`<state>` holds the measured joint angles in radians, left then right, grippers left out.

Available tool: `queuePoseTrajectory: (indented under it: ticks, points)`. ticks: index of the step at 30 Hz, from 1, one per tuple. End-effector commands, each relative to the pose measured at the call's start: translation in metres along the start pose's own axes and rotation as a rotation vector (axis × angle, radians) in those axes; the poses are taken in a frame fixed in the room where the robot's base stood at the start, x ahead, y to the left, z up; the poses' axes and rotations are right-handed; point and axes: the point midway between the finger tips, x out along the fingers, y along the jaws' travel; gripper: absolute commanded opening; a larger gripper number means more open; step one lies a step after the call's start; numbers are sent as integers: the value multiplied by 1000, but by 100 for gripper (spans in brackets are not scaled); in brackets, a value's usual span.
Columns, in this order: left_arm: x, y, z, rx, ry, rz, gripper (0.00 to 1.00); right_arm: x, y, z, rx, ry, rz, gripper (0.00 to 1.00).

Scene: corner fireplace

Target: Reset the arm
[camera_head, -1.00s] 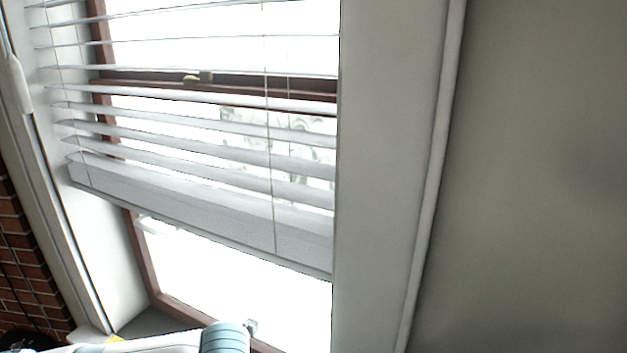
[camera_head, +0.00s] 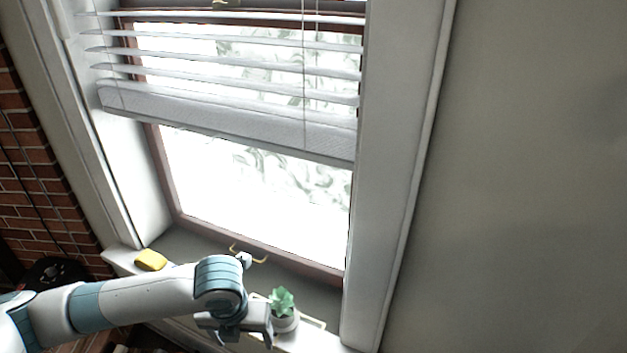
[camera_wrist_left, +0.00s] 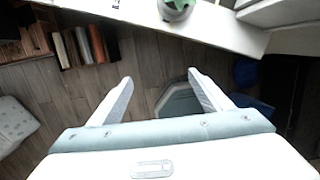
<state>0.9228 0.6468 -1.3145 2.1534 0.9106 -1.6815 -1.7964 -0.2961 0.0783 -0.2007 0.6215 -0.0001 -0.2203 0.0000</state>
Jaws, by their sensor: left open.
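My left arm comes in from the left in the head view and reaches across the front of the windowsill. My left gripper (camera_head: 256,338) hangs at the end of the arm, low in the picture, close to a small potted plant (camera_head: 283,308). In the left wrist view the two fingers of this gripper (camera_wrist_left: 160,78) are spread apart with nothing between them. The plant pot shows at the top edge of that view (camera_wrist_left: 176,8), beyond the fingertips. My right gripper is in neither view.
A yellow object (camera_head: 150,260) sits on the left of the windowsill (camera_head: 185,243). A half-raised blind (camera_head: 230,125) hangs in the window. A brick wall (camera_head: 35,170) stands at the left. Several books (camera_wrist_left: 80,46) and a wooden floor (camera_wrist_left: 140,60) show below.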

Motion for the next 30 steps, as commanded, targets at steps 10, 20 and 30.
queuePoseTrajectory:
  ticks: [10,20,30]
  points:
    - [4,-15,-7,-68,-5,-41,72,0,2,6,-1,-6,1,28]
    - [9,-44,-21,-227,-8,-127,72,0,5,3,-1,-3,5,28]
    - [15,-92,-48,-650,28,-304,72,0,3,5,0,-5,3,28]
